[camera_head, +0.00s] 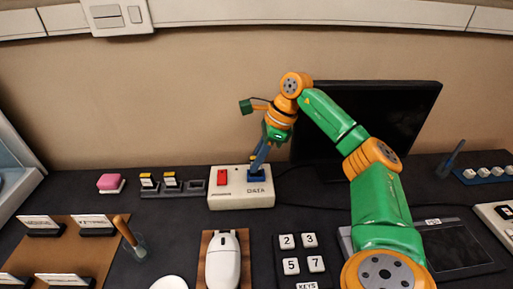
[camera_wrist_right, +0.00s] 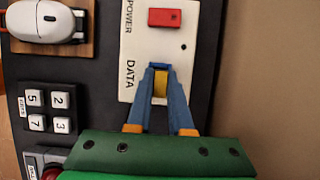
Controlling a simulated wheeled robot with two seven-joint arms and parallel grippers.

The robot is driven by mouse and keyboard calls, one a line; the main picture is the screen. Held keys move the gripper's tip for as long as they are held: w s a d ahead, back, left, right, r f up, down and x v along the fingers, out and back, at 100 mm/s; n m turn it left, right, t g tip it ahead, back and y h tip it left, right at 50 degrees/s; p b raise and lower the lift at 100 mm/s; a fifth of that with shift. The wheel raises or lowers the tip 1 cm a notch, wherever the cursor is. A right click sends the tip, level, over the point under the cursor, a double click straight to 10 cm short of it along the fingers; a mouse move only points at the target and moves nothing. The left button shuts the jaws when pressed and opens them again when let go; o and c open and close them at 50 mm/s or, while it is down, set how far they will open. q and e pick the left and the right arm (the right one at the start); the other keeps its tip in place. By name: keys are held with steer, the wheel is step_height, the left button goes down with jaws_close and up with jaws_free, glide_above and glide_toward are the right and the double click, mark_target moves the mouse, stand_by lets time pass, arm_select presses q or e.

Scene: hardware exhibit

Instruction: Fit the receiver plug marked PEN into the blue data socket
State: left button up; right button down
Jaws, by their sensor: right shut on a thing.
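My right gripper (camera_head: 257,165) reaches down over the white box with its blue fingers at the blue data socket (camera_head: 257,178), beside the word DATA. In the right wrist view the right gripper (camera_wrist_right: 160,72) is shut on a small yellow-faced plug (camera_wrist_right: 160,86), at the DATA end of the box. No marking on it can be read. The fingers hide most of the socket, so I cannot tell how far the plug is in. Two more yellow-topped plugs (camera_head: 148,180) stand in a dark rack left of the box. My left gripper is not in view.
The white box (camera_head: 241,200) carries a red power part (camera_head: 223,178). In front are a white mouse (camera_head: 223,262) on a brown pad and a number keypad (camera_head: 302,254). A black monitor (camera_head: 400,120) stands behind my right arm.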

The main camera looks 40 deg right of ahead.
steer(key=shift+f+b, duration=0.35)
steer(key=shift+f, duration=0.15)
stand_by(0.3)
steer(key=shift+c, duration=1.3)
jaws_free()
steer(key=shift+r, duration=0.1)
step_height(320, 180, up, 7)
steer(key=p, duration=0.8)
